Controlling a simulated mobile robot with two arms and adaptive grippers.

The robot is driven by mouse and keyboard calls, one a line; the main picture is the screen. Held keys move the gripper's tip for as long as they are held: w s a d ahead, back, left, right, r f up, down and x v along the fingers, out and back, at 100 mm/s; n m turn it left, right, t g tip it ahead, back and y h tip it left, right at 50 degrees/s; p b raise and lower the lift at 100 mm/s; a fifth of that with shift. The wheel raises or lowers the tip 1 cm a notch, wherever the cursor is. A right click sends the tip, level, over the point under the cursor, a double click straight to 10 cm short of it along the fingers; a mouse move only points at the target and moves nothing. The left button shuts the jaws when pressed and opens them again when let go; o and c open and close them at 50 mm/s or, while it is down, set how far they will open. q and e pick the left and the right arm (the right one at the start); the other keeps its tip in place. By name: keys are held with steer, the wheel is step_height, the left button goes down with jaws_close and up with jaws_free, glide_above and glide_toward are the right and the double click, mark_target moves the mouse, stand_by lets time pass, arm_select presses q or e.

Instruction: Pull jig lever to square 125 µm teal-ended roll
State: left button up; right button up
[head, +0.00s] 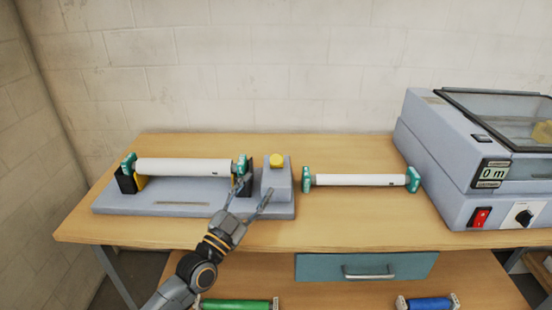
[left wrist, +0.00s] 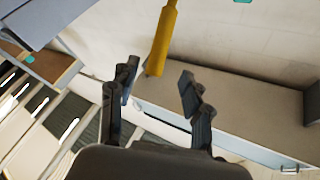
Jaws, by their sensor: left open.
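The jig (head: 110,202) is a grey-blue base with black end supports at the left of the bench. A white roll with teal ends (head: 185,166) lies across the supports. A grey block with a yellow knob (head: 277,160) stands at the jig's right end. My left gripper (head: 256,189) is open and empty, in front of the block and the roll's right end. In the left wrist view a yellow rod (left wrist: 162,40) reaches down toward the gap between my open fingers (left wrist: 158,78); I cannot tell whether it is the lever. My right gripper is not in view.
A second white roll with teal ends (head: 360,180) lies on the bench right of the jig. The laminator (head: 440,150) stands at the far right. A green roll (head: 238,304) and a blue roll (head: 428,303) are on the lower shelf. The bench front-centre is clear above a teal drawer (head: 320,266).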

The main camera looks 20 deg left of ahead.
mark_target(276, 161)
arm_select(q)
steer(key=p+x, duration=0.1)
steer(key=x, duration=0.9)
jaws_close()
